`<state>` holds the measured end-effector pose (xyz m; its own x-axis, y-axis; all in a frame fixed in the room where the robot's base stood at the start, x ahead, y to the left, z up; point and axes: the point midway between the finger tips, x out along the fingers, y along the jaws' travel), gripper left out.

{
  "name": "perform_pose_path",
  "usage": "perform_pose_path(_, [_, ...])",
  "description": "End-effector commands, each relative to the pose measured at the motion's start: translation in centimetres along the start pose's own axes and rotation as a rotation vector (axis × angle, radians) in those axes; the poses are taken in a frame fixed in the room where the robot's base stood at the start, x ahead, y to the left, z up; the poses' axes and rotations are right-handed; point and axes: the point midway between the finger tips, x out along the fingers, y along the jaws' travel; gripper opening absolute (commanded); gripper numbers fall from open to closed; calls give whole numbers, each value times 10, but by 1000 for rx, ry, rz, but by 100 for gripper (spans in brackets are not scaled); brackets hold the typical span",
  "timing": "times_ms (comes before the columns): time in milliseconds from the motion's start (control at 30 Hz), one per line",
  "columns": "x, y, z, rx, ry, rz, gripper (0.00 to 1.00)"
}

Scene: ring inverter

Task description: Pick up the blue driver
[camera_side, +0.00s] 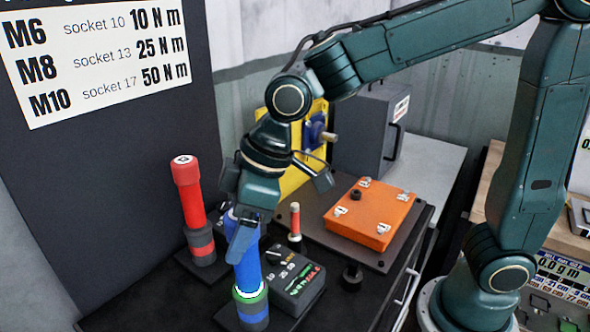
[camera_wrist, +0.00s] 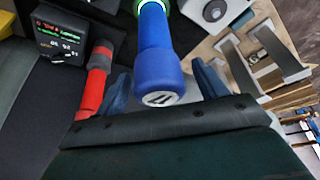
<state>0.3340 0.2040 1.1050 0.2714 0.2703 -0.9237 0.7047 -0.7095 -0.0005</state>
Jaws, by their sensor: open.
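The blue driver (camera_side: 247,272) stands upright in a dark holder at the front of the black bench, with a green ring and a blue band low on it. My gripper (camera_side: 243,232) is at the driver's upper part, which it partly hides in the side view. In the wrist view the driver (camera_wrist: 158,60) lies between the two blue-grey fingers of my gripper (camera_wrist: 160,88), its end cap facing the camera. The fingers are open, with gaps showing on both sides of the driver.
A red driver (camera_side: 191,205) stands to the left, close to my gripper. A dark box with a lit display (camera_side: 300,285) is just right of the blue driver. An orange box (camera_side: 371,215) sits on a plate farther right. A torque sign (camera_side: 95,60) hangs behind.

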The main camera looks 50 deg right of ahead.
Motion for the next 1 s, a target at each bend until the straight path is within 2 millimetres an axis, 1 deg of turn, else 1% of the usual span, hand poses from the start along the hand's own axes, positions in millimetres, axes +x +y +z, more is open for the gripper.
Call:
perform_pose_path(100, [3,0,0,0,-1,0,71])
perform_pose_path(533, [2,0,0,0,0,0,71])
perform_pose_path(567, [2,0,0,0,0,0,67])
perform_pose_path(600, [2,0,0,0,0,0,59])
perform_pose_path(767, [2,0,0,0,0,0,28])
perform_pose_path(800, [2,0,0,0,0,0,20])
perform_pose_path(867, [1,0,-2,-1,5,1,12])
perform_pose_path(1000, [1,0,-2,-1,5,1,12])
